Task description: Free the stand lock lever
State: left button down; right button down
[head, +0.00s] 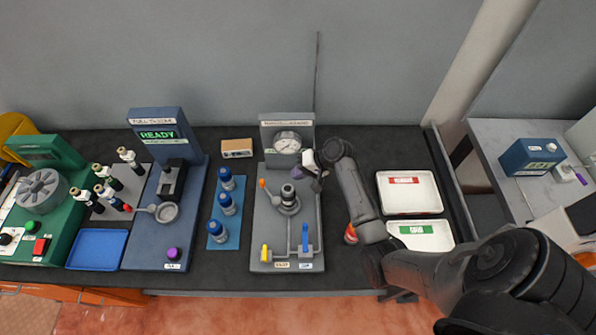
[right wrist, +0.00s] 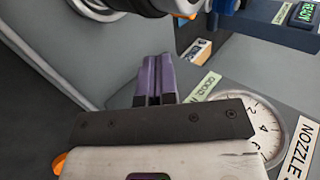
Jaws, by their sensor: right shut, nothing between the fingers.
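The grey stand (head: 262,232) with a round gauge (head: 288,143) stands at the middle of the bench. Its round holder (head: 288,203) carries an upright metal and dark part. A small orange-tipped lever (head: 263,184) is left of the holder; a yellow handle (head: 265,252) and a blue handle (head: 305,238) are at the front. I cannot tell which is the lock lever. My right gripper (head: 302,171) is above the stand, below the gauge in the head view. Its purple fingers, also in the right wrist view (right wrist: 152,80), are together and empty. My left gripper is out of view.
Blue bottles (head: 227,204) stand on a blue mat left of the stand. Two white trays (head: 410,212) lie at the right. A blue station with a READY screen (head: 157,135) is further left. My right arm crosses the bench right of the stand, near a red-orange object (head: 350,234).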

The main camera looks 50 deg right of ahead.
jog(key=x, duration=0.6)
jog(key=shift+w+a+f, duration=0.1)
jog(key=shift+a+f, duration=0.05)
jog(key=shift+a, duration=0.05)
jog(key=shift+w+a, duration=0.75)
jog(key=shift+w, duration=0.05)
jog(key=shift+w+a, duration=0.6)
jog(key=shift+w, duration=0.1)
jog(key=shift+a+p, duration=0.1)
jog(key=shift+p, duration=0.2)
